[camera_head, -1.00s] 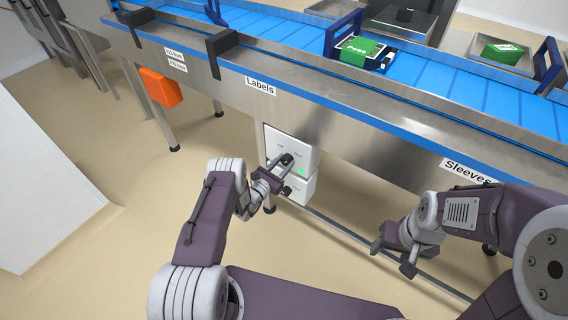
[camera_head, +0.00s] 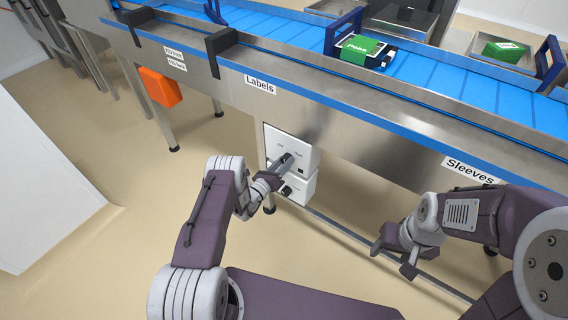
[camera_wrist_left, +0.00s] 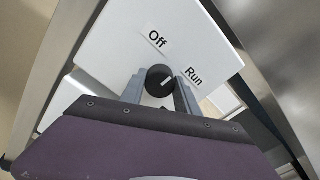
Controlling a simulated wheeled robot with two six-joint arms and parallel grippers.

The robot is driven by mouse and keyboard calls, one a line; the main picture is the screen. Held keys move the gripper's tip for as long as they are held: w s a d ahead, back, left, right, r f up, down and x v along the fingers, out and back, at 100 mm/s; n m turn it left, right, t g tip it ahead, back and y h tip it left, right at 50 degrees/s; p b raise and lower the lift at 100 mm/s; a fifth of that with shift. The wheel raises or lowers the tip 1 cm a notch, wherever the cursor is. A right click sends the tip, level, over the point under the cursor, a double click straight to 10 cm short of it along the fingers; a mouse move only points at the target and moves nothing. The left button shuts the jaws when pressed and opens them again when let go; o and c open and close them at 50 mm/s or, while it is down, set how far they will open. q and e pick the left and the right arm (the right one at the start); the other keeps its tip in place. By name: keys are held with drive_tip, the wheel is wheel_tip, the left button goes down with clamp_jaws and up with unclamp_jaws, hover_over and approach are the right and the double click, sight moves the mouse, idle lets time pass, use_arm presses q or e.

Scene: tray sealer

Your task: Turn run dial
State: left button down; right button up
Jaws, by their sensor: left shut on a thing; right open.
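The run dial (camera_wrist_left: 160,80) is a round black knob with a pale pointer line, on a white control box (camera_head: 301,150) below the conveyor. In the left wrist view, the "Off" label (camera_wrist_left: 157,39) is above the dial and the "Run" label (camera_wrist_left: 193,77) is to its right. The pointer line slants up and right, between the two labels. My left gripper (camera_head: 286,161) is shut on the dial, with one finger on each side of it in the left wrist view (camera_wrist_left: 162,88). My right gripper (camera_head: 394,258) is open and empty, low in front of the conveyor.
A second white box with a black knob (camera_head: 286,190) sits just under the control box. The blue conveyor (camera_head: 430,88) carries a green-sleeved pack (camera_head: 362,50). An orange box (camera_head: 159,87) hangs on the frame to the left.

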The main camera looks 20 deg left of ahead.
use_arm(q)
drive_tip(key=shift+f+n+b, duration=0.1)
drive_tip(key=shift+n+b, duration=0.4)
drive_tip(key=shift+n, duration=3.6)
drive_tip(key=c, duration=0.9)
unclamp_jaws()
drive_tip(key=shift+s, duration=0.15)
drive_tip(key=p+v, duration=0.2)
drive_tip(key=v, duration=0.6)
drive_tip(key=shift+s, duration=0.4)
